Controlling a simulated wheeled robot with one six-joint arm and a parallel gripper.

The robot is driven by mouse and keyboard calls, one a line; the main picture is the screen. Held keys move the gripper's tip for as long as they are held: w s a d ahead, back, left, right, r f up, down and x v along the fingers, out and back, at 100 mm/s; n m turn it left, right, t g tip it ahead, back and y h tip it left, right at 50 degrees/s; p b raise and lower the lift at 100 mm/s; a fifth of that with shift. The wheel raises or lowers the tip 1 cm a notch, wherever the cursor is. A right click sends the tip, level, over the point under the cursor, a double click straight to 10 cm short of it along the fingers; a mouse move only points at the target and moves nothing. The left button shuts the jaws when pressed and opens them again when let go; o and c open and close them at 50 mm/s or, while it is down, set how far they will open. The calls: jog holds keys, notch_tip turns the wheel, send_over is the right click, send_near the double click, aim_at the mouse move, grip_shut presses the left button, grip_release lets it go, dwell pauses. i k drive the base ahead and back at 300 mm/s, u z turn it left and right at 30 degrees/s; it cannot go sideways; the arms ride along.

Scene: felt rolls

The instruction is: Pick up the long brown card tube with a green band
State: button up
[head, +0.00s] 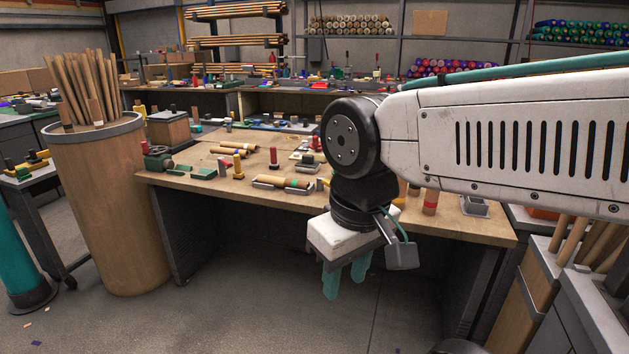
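A brown card tube with a green band (299,184) lies on its side in a low grey holder on the wooden workbench, left of my arm. Its full length is hard to judge at this size. My gripper (347,277) hangs in front of the bench's front edge, below and right of the tube, with its teal fingers pointing down. The fingers are apart and nothing shows between them. My arm comes in from the right and hides part of the bench behind it.
The workbench (205,183) also carries other tubes (236,149), a red post (274,157), a yellow post (238,169) and a red-banded upright tube (430,201). A large round bin (105,210) of long tubes stands left. The floor before the bench is clear.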

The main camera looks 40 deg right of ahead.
aim_at(282, 182)
jog(key=i, duration=2.35)
jog(key=z, duration=0.7)
